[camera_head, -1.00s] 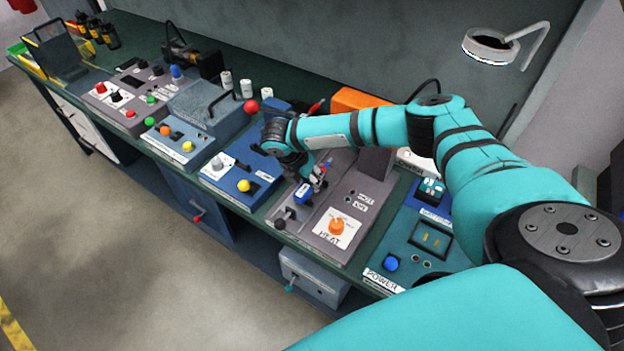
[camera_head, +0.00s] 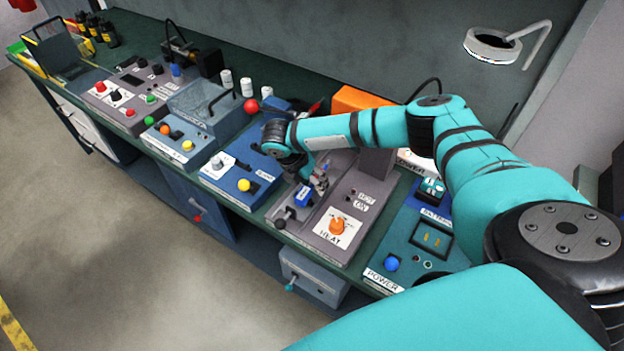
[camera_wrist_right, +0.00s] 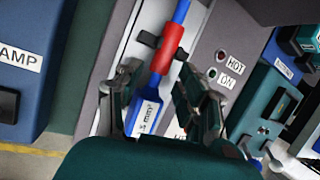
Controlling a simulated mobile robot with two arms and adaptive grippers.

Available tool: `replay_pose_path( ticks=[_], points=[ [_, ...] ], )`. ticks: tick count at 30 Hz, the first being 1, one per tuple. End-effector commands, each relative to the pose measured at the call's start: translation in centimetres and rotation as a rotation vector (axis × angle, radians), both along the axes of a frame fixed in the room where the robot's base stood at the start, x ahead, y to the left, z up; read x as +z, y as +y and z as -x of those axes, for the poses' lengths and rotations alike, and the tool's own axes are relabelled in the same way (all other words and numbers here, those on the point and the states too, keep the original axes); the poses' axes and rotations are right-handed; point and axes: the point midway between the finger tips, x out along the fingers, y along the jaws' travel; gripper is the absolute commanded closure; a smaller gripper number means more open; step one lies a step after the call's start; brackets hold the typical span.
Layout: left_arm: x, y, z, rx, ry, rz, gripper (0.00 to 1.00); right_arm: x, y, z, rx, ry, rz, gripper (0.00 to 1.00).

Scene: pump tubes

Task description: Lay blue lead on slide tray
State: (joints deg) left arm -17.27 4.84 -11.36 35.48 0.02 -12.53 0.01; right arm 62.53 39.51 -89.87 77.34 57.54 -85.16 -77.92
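The blue lead (camera_wrist_right: 148,113) has a blue body with a white printed label and a red sleeve (camera_wrist_right: 167,47). In the head view its blue end (camera_head: 303,197) is at the front of the grey slide tray (camera_head: 283,213), beside the HEAT panel. My right gripper (camera_wrist_right: 160,85) is open around the lead, one finger on each side. A gap shows between the lead and the right-hand finger; the left-hand finger is close to it, and I cannot tell whether they touch. The tray surface also shows in the wrist view (camera_wrist_right: 121,62). My left gripper is not in view.
The HEAT panel with an orange knob (camera_head: 337,227) stands right of the tray. A blue clamp unit (camera_head: 243,172) with a yellow button stands left of it. A POWER panel (camera_head: 392,263) is further right. More devices fill the bench to the left.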

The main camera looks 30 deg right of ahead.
Motion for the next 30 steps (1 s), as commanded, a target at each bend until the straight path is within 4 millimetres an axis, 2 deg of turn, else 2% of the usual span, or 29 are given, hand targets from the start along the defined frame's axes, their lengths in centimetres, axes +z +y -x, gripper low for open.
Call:
replay_pose_path(
  ticks=[5,12,18,26,28,30],
  points=[
    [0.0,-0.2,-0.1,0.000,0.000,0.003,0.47,2.5,1.0,-0.3,0.001,-0.005,-0.003,0.61],
    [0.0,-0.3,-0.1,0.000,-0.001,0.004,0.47,7.2,2.9,-0.5,0.003,-0.002,-0.003,0.61],
    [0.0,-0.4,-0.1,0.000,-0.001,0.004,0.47,9.8,4.0,-0.5,0.001,0.001,-0.003,0.61],
    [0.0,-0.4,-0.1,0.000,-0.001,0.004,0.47,10.8,4.4,-0.5,0.001,0.002,-0.003,0.61],
    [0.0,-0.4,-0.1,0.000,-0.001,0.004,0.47,10.4,4.8,-0.3,0.004,0.001,-0.009,0.61],
    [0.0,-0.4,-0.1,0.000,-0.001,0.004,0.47,9.4,6.1,0.3,0.005,-0.005,-0.026,0.61]
  ],
)
